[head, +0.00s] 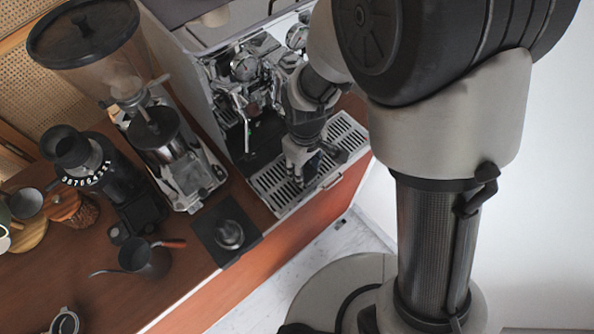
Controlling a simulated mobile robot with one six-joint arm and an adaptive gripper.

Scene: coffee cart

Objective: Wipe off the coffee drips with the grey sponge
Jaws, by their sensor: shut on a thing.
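My gripper (303,172) points down over the slotted metal drip tray (268,181) of the espresso machine (190,60). It is shut on the grey sponge, which is mostly hidden by the fingers, so its outline is not clear. The fingertips are at or just above the tray's grate; I cannot tell whether the sponge touches it. Coffee drips cannot be made out at this size, and part of the tray is hidden by my gripper.
The machine's chrome group parts (245,68) hang close behind my gripper. A coffee grinder (165,140), a tamper (230,236) on a dark mat (210,222) and a dark kettle (143,260) stand to the left. The counter's front edge lies right below the tray.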

